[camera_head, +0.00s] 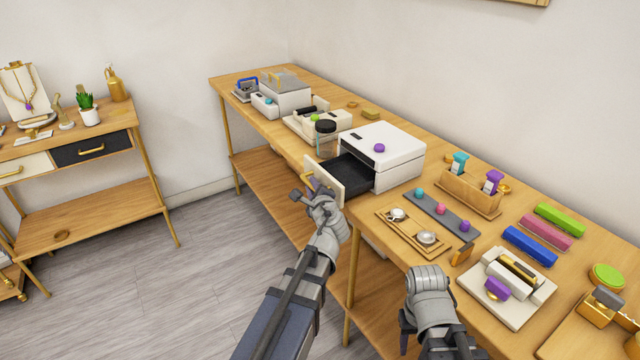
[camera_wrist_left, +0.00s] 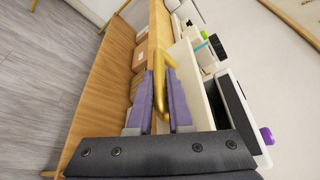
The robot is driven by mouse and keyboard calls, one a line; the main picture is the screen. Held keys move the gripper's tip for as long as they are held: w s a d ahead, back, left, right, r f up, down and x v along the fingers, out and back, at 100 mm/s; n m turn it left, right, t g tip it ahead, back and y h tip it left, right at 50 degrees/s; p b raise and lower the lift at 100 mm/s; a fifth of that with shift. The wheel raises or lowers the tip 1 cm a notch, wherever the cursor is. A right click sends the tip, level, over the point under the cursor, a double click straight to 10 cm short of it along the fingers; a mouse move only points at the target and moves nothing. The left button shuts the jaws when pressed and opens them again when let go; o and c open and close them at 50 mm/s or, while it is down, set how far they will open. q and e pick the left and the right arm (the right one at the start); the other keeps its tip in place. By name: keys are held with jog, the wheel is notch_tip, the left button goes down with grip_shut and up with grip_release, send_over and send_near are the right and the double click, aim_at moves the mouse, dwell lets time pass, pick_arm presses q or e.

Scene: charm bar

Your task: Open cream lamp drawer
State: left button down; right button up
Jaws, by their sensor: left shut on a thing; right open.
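The cream lamp (camera_head: 388,150) is a white box-like unit with a purple knob on top, standing on the long wooden bench. Its drawer (camera_head: 328,177) is pulled out toward me, with a dark interior showing behind the cream front panel. My left gripper (camera_head: 308,190) is at the drawer front. In the left wrist view, its purple fingers (camera_wrist_left: 160,98) are shut on the gold drawer handle (camera_wrist_left: 163,75), beside the cream drawer front (camera_wrist_left: 190,85). My right gripper (camera_head: 406,330) is low over the bench's front edge, apart from the drawer; its fingers are mostly hidden by the wrist.
A jar (camera_head: 326,140) stands close to the drawer's far side. A tray with two round silver pieces (camera_head: 414,232) and a grey strip with coloured knobs (camera_head: 441,213) lie nearer. A cream press (camera_head: 507,287) is right of my right gripper.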

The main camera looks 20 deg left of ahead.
pick_arm(q)
jog(key=shift+d+f, duration=0.15)
jog(key=shift+d, duration=0.05)
jog(key=c, duration=1)
grip_release()
jog(key=shift+o, duration=0.8)
jog(key=p+v, duration=0.1)
jog(key=v, duration=0.6)
jog(key=shift+s, duration=0.25)
jog(key=shift+d, duration=0.15)
